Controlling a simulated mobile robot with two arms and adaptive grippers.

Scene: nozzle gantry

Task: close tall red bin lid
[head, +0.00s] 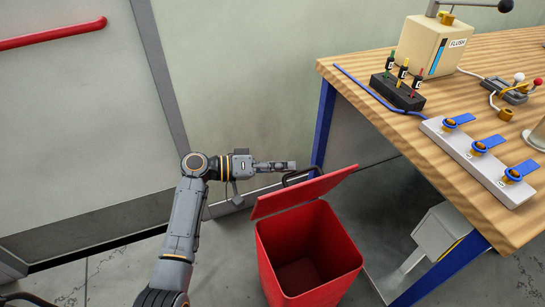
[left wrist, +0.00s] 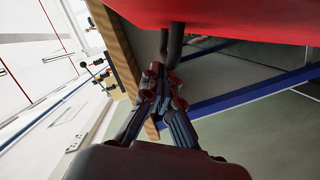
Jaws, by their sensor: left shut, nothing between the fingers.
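The tall red bin (head: 269,272) stands on the floor at lower middle, and its inside is visible and looks empty. Its red lid (head: 303,193) is open, tilted up at the bin's far side. A dark handle (head: 300,176) sticks out from the lid's far edge. My left gripper (head: 286,166) is shut and empty, behind the lid and close to the handle. In the left wrist view the lid (left wrist: 230,18) fills the top, the handle (left wrist: 174,45) hangs from it, and the fingertips (left wrist: 160,82) are just beside the handle; I cannot tell if they touch.
A wooden workbench (head: 385,135) with blue legs stands right of the bin. It carries a white strip with blue levers (head: 478,160), a black switch block (head: 397,92) and a FLUSH box (head: 434,45). A grey wall lies behind; floor is open at left.

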